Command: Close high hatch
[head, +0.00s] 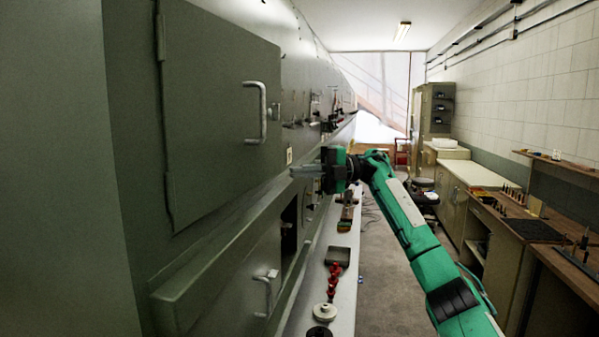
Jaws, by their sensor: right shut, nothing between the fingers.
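The high hatch (220,110) is a grey-green panel on the fuselage wall at the left. It has hinges on its left edge and a pale vertical bar handle (262,112) near its right edge. The panel looks flush or nearly flush with the wall; any small gap is too hard to tell. My right gripper (298,171) is shut and empty, its fingers pointing left toward the wall, below and right of the handle and apart from it. My left gripper is not in view.
A lower hatch with its own handle (266,293) sits below, beside a dark opening (289,227). A narrow ledge (343,292) along the wall bears red parts, a tray and discs. Wooden workbenches (530,225) line the right wall. The grey aisle floor (385,285) between is mostly clear.

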